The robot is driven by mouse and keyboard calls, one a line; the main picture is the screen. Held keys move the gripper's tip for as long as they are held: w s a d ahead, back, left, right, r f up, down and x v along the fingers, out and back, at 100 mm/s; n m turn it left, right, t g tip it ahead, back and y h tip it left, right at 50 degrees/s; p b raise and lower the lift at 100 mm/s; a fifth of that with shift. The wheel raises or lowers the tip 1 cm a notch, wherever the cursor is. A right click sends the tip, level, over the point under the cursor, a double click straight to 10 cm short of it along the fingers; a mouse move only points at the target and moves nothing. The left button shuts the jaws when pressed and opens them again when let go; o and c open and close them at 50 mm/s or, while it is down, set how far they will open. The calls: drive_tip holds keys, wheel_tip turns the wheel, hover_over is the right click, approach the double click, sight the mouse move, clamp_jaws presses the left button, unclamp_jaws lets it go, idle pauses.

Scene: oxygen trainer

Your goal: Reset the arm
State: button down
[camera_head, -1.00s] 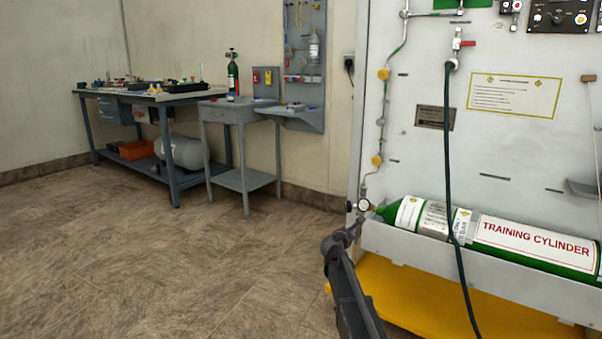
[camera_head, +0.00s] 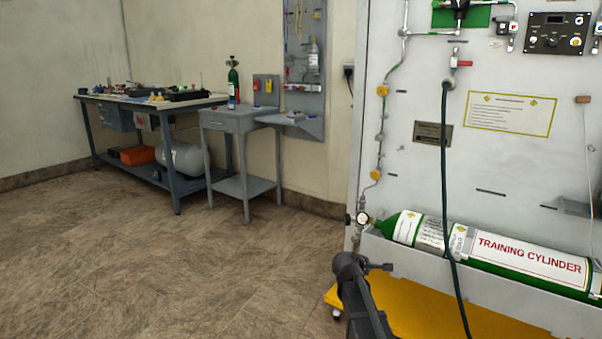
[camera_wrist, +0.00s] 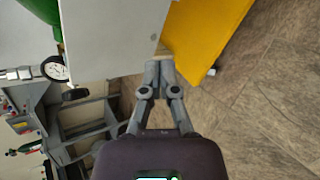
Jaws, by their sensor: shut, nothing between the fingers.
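My gripper (camera_wrist: 159,75) is shut and empty in the wrist view, with its fingertips together in front of the trainer's white lower ledge and yellow base. I cannot tell how far the tips are from the ledge. In the head view my dark arm rises from the bottom, and its end (camera_head: 376,267) is beside the left end of the trainer, below the pressure gauge (camera_head: 363,218). The gauge also shows at the left of the wrist view (camera_wrist: 55,69). The green and white training cylinder (camera_head: 528,257) lies in its tray on the trainer.
The trainer panel (camera_head: 500,160) fills the right side, with a dark hose (camera_head: 446,180) hanging down its front. Its yellow base (camera_head: 425,305) juts out below. A workbench (camera_head: 150,103) and small grey table (camera_head: 240,118) stand against the back wall. The floor at left is clear.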

drive_tip(key=s+a+r+m+g+y+p, duration=0.3)
drive_tip(key=s+m+p, duration=0.35)
drive_tip(key=s, duration=0.85)
drive_tip(key=s+a+r+m+g+y+p, duration=0.15)
drive_tip(key=s+m+g+y+p, duration=0.5)
drive_tip(key=s, duration=0.85)
wheel_tip(320, 180, up, 38)
drive_tip(key=m+h+p, duration=0.1)
drive_tip(key=h+p, duration=0.1)
drive_tip(key=p, duration=3.4)
drive_tip(key=shift+w+a+f+m+t, duration=0.25)
drive_tip(key=shift+w+a+m+t, duration=0.1)
drive_tip(key=shift+a+t, duration=0.1)
